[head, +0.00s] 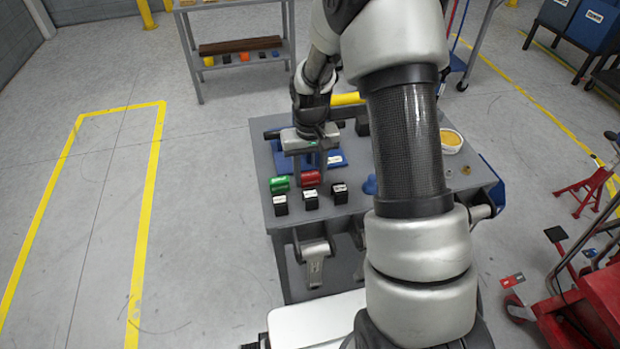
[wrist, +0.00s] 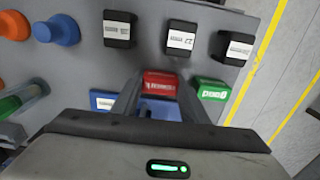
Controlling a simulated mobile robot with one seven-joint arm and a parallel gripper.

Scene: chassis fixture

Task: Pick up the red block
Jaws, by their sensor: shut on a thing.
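The red block (head: 311,178) is at the workbench, beside the green block (head: 279,185). In the wrist view the red block (wrist: 161,82) shows between the fingers, with pale lettering on its face. My gripper (head: 308,174) points down over the bench and is shut on the red block. In the wrist view my gripper (wrist: 158,95) has a finger on each side of the block. I cannot tell whether the block touches the surface below.
Three black labelled blocks (wrist: 180,40) stand in a row near the bench edge. The green block (wrist: 210,89) is close to the right finger. A blue peg (wrist: 58,30) and an orange one (wrist: 14,25) stand at left.

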